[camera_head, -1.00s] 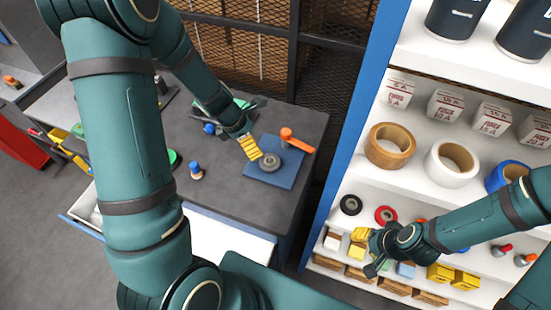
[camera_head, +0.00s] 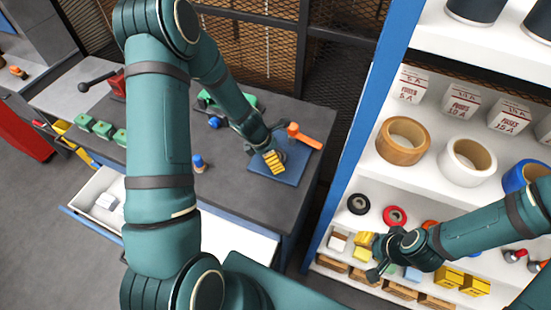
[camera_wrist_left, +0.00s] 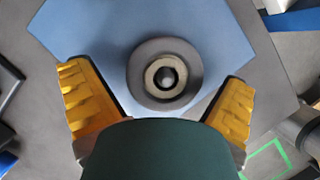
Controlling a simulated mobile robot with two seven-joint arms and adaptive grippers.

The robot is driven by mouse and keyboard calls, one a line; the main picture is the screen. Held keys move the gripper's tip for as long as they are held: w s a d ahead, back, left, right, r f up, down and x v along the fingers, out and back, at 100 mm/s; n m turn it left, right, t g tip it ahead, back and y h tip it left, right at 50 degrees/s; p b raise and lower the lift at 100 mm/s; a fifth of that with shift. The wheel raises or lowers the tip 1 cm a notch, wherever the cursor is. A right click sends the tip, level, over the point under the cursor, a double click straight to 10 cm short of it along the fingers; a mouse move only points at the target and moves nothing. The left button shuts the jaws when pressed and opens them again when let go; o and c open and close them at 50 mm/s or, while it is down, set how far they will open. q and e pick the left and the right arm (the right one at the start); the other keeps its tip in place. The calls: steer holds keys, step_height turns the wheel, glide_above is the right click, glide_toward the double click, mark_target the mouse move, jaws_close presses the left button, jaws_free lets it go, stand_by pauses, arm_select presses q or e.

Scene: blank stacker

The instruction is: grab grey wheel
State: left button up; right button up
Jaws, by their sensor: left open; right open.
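The grey wheel (camera_wrist_left: 165,74) lies flat on a blue mat (camera_wrist_left: 95,25) in the left wrist view, its round hub facing the camera. My left gripper (camera_wrist_left: 157,105) is open, with one yellow finger on each side below the wheel and neither touching it. In the head view, my left gripper (camera_head: 273,161) is over the blue mat (camera_head: 288,172) on the dark workbench and hides most of the wheel. My right gripper (camera_head: 372,257) is open and empty in front of the shelf's lower bins.
A blue-topped peg (camera_head: 198,163) stands on the workbench (camera_head: 230,190). An open drawer (camera_head: 98,198) is at the left. The white shelf (camera_head: 430,165) at the right holds tape rolls, boxes and small wheels.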

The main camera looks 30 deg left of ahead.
arm_select(q)
steer(key=shift+c, duration=0.3)
steer(key=c, duration=1.1)
